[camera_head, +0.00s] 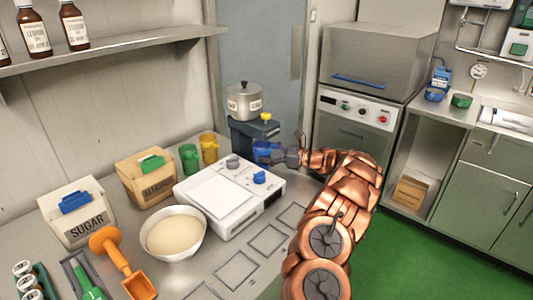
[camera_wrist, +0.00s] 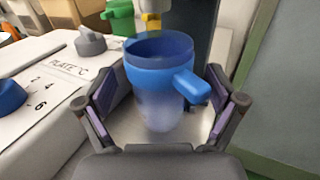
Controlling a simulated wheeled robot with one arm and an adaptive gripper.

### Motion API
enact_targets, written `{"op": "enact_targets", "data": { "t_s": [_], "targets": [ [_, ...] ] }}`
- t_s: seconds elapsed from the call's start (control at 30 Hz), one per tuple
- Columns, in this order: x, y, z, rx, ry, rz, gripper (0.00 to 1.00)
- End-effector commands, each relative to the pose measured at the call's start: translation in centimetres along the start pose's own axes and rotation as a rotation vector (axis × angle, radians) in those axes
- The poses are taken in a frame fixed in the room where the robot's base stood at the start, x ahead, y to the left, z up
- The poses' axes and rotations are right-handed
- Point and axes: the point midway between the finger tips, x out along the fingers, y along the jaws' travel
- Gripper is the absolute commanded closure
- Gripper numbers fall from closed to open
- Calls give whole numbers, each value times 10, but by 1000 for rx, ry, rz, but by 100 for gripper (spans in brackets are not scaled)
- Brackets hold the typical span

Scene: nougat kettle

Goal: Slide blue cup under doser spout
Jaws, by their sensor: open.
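The blue cup (camera_wrist: 160,75) stands upright between my gripper's fingers in the wrist view, its handle pointing right and toward me. It also shows small in the head view (camera_head: 262,149), partly hidden. My gripper (camera_wrist: 161,88) is open, with one finger on each side of the cup and gaps visible. In the head view my gripper (camera_head: 284,155) is just right of the cup. The doser (camera_head: 252,132) is a dark body at the back of the bench. Its spout (camera_wrist: 152,20), yellow at the tip, appears above the cup's far rim; I cannot tell whether it is directly over the opening.
A white hot plate (camera_head: 214,192) with knobs lies left of my gripper. A green cup (camera_head: 189,158) and a yellow cup (camera_head: 209,148) stand behind it. A pot (camera_head: 244,102) sits above the doser. A white bowl (camera_head: 173,234) and sugar box (camera_head: 78,213) are nearer left.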

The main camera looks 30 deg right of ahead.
Motion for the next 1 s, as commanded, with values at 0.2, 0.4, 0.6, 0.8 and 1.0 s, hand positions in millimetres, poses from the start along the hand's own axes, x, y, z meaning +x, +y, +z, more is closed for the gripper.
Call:
{"op": "enact_targets", "data": {
  "t_s": [0.2,0.4,0.6,0.8,1.0],
  "targets": [
    [-3,0,0,0,0,-1,7],
    [-28,-1,0,-1,0,-3,7],
    [-68,-2,0,-2,2,-5,7],
    [-100,-1,0,-1,0,-3,7],
    [-117,-1,-1,1,0,-1,7]
  ]
}}
